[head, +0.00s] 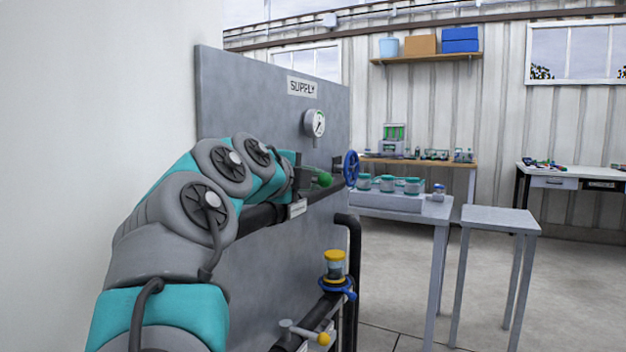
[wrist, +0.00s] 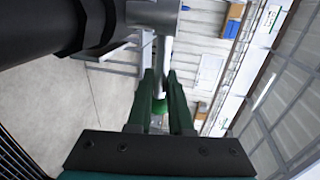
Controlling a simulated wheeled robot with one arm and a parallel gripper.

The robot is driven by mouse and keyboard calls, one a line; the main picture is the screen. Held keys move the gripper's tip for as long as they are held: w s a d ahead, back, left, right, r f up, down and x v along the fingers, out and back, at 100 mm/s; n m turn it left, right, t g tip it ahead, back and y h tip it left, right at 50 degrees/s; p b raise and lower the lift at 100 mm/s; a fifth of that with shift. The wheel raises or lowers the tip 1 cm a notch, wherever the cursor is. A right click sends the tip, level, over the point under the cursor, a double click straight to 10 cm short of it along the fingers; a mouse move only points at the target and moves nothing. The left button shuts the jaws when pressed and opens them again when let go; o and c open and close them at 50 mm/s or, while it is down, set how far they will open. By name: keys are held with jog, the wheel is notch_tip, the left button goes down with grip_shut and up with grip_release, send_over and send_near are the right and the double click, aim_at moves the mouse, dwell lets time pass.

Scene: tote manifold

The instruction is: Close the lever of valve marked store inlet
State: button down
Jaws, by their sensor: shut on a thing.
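A grey panel (head: 275,105) with a SUPPLY sign (head: 303,87) carries a dark upper pipe (head: 262,218). A lever with a green knob (head: 323,179) is at this pipe, and my gripper (head: 309,174) is at it, partly hidden by my arm. In the wrist view my gripper (wrist: 160,82) has its two fingers on either side of the lever's pale bar (wrist: 165,52), with the green knob (wrist: 160,106) between them. A small white tag (head: 298,207) hangs by the pipe; its text is too small to read, so I cannot confirm the store inlet mark.
A blue handwheel (head: 351,168) is just right of the green knob, and a gauge (head: 315,123) is above. Lower down are a yellow-knobbed lever (head: 322,338) and a yellow-capped fitting (head: 334,262). A grey table (head: 500,219) stands right; floor in front is clear.

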jog(key=shift+f, duration=0.15)
jog(key=c, duration=0.8)
grip_release()
jog(key=shift+c, duration=0.2)
